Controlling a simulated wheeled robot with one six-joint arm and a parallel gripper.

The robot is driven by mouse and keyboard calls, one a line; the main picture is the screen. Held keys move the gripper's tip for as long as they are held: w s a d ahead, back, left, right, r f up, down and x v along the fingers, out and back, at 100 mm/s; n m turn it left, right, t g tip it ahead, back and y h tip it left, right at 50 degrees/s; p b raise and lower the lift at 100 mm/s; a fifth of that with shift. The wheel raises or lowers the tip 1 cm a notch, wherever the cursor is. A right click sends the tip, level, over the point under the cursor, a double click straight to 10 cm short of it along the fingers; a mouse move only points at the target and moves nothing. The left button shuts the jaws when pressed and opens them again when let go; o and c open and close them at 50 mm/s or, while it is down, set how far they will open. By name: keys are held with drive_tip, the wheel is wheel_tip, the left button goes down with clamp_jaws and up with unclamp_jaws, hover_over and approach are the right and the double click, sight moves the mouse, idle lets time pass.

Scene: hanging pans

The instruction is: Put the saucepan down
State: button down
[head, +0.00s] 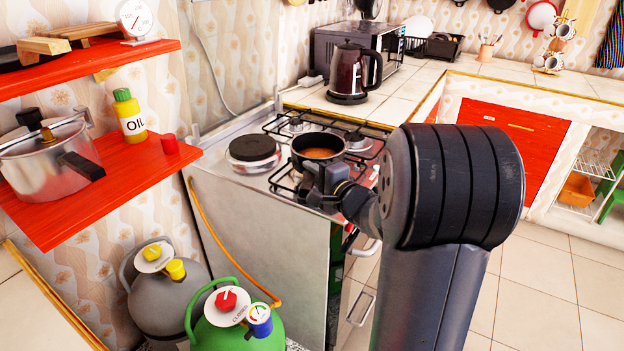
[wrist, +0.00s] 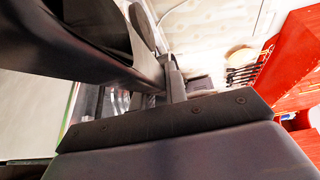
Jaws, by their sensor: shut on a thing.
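The saucepan (head: 318,148) is small and dark, with an orange-brown inside, and looks upright in the head view. It is over the front right part of the stove (head: 228,178), at the black pan support. I cannot tell whether its base touches the support. My gripper (head: 322,176) is at the near side of the saucepan, shut on its handle, which the gripper mostly hides. In the wrist view, dark gripper parts (wrist: 150,125) fill the lower middle and a large dark shape covers the upper left, too close to make out clearly.
A hot plate (head: 253,150) is left of the saucepan. A kettle (head: 353,72) and a microwave (head: 340,45) stand behind on the tiled counter. A red shelf (head: 90,205) with a pressure cooker (head: 45,160) juts in at left. Gas bottles (head: 165,290) stand below.

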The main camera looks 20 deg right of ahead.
drive_tip(key=shift+f, duration=0.25)
drive_tip(key=c, duration=1.4)
unclamp_jaws()
drive_tip(key=shift+c, duration=0.2)
drive_tip(key=shift+s+d+r, duration=0.1)
drive_tip(key=shift+s+r, duration=0.05)
drive_tip(key=shift+s, duration=0.15)
drive_tip(key=f+p+v, duration=0.1)
drive_tip(key=p+v, duration=0.1)
drive_tip(key=v, duration=0.9)
drive_tip(key=shift+s+r, duration=0.3)
drive_tip(key=shift+r, duration=0.1)
